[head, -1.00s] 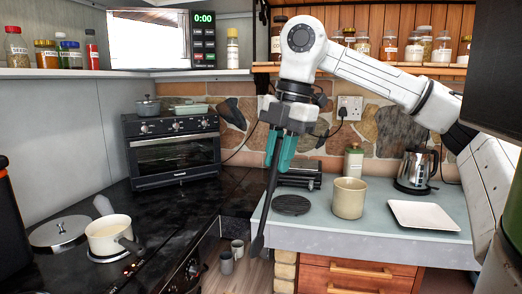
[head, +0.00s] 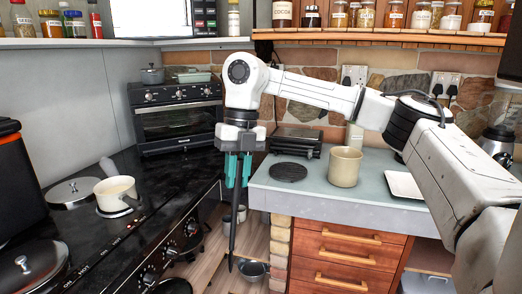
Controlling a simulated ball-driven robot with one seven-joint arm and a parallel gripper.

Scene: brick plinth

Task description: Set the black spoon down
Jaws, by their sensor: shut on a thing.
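My gripper (head: 238,170) points straight down with its teal fingers shut on the black spoon (head: 233,222). The spoon hangs nearly upright below the fingers, its lower end over the gap between the black stove counter (head: 120,205) and the pale worktop (head: 320,188). The worktop, to the right of the gripper, bears a beige pot (head: 345,167) and a round black trivet (head: 288,172).
A white saucepan (head: 116,194) and a lid (head: 73,193) are on the stove at left. A toaster oven (head: 178,124) stands behind. A dark panini press (head: 296,140) and a white board (head: 403,186) are on the worktop. Wooden drawers (head: 345,250) are below.

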